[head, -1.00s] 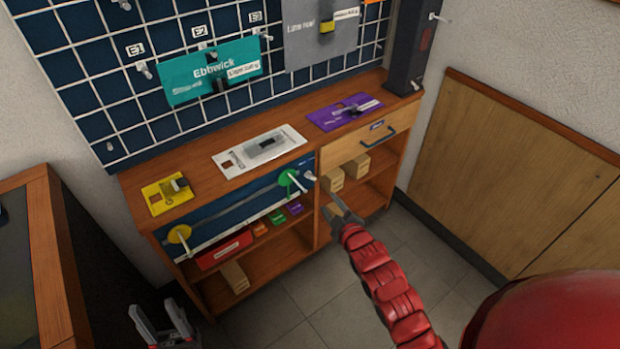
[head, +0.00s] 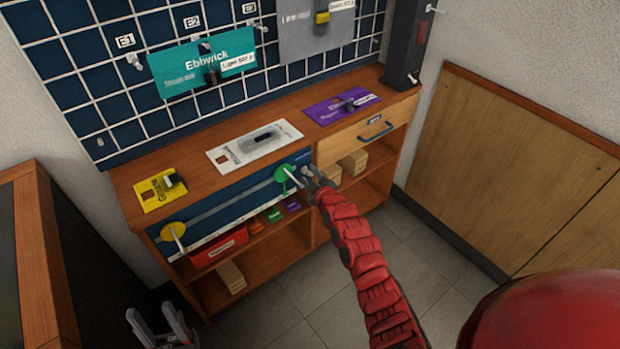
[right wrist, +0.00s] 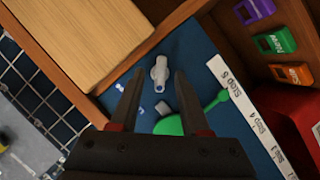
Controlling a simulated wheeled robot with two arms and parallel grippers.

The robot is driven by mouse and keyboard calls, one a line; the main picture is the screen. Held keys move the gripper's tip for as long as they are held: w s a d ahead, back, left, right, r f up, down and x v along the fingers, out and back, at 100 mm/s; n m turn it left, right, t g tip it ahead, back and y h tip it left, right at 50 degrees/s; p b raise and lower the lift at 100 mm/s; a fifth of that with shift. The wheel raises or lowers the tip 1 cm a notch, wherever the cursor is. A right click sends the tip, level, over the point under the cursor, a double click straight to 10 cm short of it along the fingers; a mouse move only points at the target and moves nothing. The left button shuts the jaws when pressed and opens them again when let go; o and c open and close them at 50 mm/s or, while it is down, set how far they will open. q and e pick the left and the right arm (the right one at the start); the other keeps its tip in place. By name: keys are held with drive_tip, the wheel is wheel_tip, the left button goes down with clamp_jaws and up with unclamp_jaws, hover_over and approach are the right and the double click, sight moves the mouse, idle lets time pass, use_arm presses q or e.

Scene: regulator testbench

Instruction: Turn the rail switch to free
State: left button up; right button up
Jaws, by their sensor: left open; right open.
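A small light-grey switch knob (right wrist: 158,74) sits on the blue rail panel (head: 232,202), beside small white markings too small to read. In the right wrist view it shows just beyond and between my right gripper's fingertips (right wrist: 155,84). The fingers are open, with nothing held. In the head view my right gripper (head: 312,176) is at the panel's right end and largely hides the switch. A green disc with a handle (head: 283,176) is just left of it; its green part (right wrist: 170,125) shows near the right finger. My left gripper (head: 160,320) is open and empty, low at left.
A yellow disc (head: 172,233) sits at the rail's left end. A wooden drawer front (head: 350,142) adjoins the panel's right end. Yellow, white and purple plates (head: 340,106) lie on the bench top. A red bin (head: 220,245) stands on the shelf below.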

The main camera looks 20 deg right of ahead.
clamp_jaws()
idle(0.4)
